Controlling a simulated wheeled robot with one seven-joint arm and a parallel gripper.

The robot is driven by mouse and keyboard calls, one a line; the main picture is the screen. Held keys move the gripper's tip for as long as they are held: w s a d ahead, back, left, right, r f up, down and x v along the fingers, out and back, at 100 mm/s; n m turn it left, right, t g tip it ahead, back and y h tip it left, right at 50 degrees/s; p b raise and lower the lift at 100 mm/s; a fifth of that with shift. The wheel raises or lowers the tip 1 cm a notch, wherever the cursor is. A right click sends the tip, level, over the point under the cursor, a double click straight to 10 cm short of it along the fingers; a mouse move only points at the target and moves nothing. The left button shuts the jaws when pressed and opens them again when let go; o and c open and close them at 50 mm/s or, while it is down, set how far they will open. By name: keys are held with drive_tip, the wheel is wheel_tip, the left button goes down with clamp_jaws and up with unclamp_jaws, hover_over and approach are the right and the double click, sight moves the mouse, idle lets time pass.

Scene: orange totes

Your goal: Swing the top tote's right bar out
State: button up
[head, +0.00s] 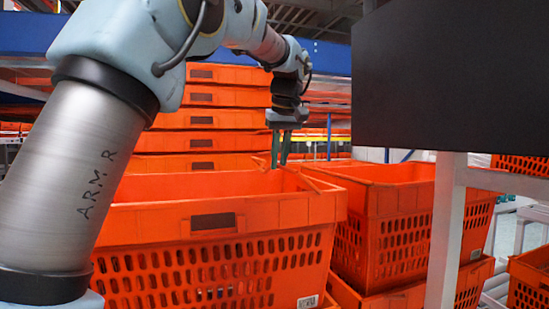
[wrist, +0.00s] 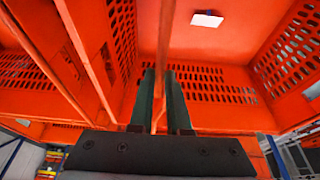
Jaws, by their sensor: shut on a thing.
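The top tote (head: 265,218) is an orange crate with slotted walls, nearest me in the head view. My gripper (head: 280,163) points down at its far right part, with green fingers. In the wrist view, my gripper (wrist: 161,98) has its two fingers on either side of a thin orange bar (wrist: 166,35), shut on it. The bar runs up the picture across the tote's open inside. The tote's slotted wall (wrist: 215,85) shows behind the fingers. In the head view the held part of the bar is too small to tell apart clearly.
A second orange tote (head: 385,205) stands close on the right, atop another tote. A tall stack of orange totes (head: 205,120) stands behind. A dark panel (head: 450,75) and a pale post (head: 446,230) are at the right. A white label (wrist: 207,19) shows in the wrist view.

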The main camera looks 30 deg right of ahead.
drive_tip(key=shift+d+r, duration=0.1)
drive_tip(key=shift+d, duration=0.1)
drive_tip(key=d+p, duration=0.1)
drive_tip(key=r+p, duration=0.1)
drive_tip(key=d+p, duration=0.1)
drive_tip(key=shift+s+d+r, duration=0.2)
drive_tip(key=shift+s+d, duration=0.05)
drive_tip(key=shift+d, duration=0.05)
drive_tip(key=d+p, duration=0.2)
drive_tip(key=shift+s+d, duration=0.15)
drive_tip(key=shift+d, duration=0.15)
idle(0.4)
drive_tip(key=shift+r, duration=0.1)
